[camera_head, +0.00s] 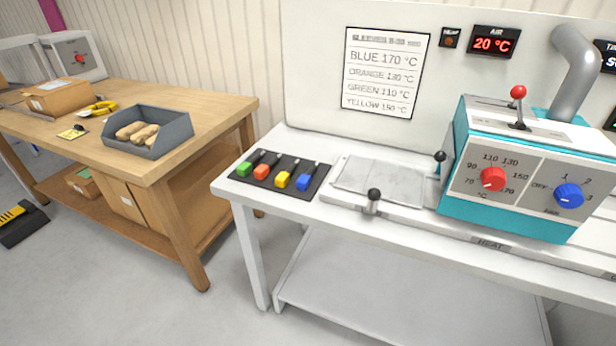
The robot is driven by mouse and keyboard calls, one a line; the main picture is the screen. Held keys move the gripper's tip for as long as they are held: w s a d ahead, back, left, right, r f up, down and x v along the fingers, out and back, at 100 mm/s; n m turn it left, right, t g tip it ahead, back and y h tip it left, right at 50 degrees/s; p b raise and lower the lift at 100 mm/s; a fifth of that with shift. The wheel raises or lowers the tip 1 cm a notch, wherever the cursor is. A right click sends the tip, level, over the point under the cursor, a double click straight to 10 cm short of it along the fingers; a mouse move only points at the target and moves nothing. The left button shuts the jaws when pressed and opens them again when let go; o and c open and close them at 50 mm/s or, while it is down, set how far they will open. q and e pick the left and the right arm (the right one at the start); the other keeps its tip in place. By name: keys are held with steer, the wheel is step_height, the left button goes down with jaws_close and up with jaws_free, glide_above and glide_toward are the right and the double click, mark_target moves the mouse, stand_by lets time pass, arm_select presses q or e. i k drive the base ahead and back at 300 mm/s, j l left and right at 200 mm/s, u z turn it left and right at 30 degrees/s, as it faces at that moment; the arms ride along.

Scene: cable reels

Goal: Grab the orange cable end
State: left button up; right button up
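The orange cable end (262,171) lies on a black mat (238,173) at the left end of the white bench. It is an orange-red block with a dark cable running up and to the right from it. It is second from the left in a row, between the green cable end (244,168) and the yellow cable end (282,179). The blue cable end (304,182) is at the right of the row. Neither of my grippers shows in the head view.
A teal heating machine (505,222) with red and blue knobs stands on the white bench (270,205), right of the mat. A small black-knobbed lever (373,198) stands between them. A wooden table (200,105) with a grey bin (165,149) is at the left.

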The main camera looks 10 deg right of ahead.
mark_target(263, 171)
steer(key=i+j+z, duration=0.25)
steer(key=j+z, duration=0.15)
steer(key=i+j+z, duration=0.15)
steer(key=j+z, duration=0.25)
steer(key=j, duration=0.3)
steer(key=i+j+z, duration=0.1)
steer(key=j+z, duration=0.3)
steer(key=j, duration=0.2)
steer(key=j+z, duration=0.45)
steer(key=j, duration=0.15)
